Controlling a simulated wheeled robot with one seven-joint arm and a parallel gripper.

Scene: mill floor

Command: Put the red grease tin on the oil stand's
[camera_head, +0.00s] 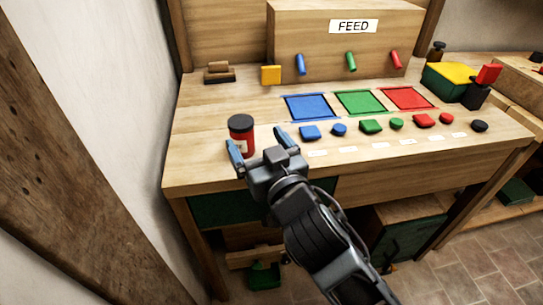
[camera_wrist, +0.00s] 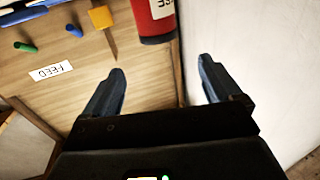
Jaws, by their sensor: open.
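The red grease tin (camera_head: 241,143), with a black lid and a pale label, stands upright at the left front of the wooden bench. My gripper (camera_head: 256,140) is open and empty close to it; the left finger overlaps the tin's lower part in the head view. In the wrist view the tin (camera_wrist: 152,15) shows at the top edge, partly cut off, beyond the open fingertips (camera_wrist: 162,75) and between their lines. I cannot tell which thing is the oil stand.
The bench (camera_head: 205,165) has a FEED box (camera_head: 310,40) with coloured pegs, blue, green and red squares, and several small coloured pieces along the front. A yellow block (camera_head: 271,75) and a brown wooden piece (camera_head: 219,73) stand behind. A yellow-topped green box (camera_head: 446,79) stands right. A pale wall (camera_head: 115,90) is left.

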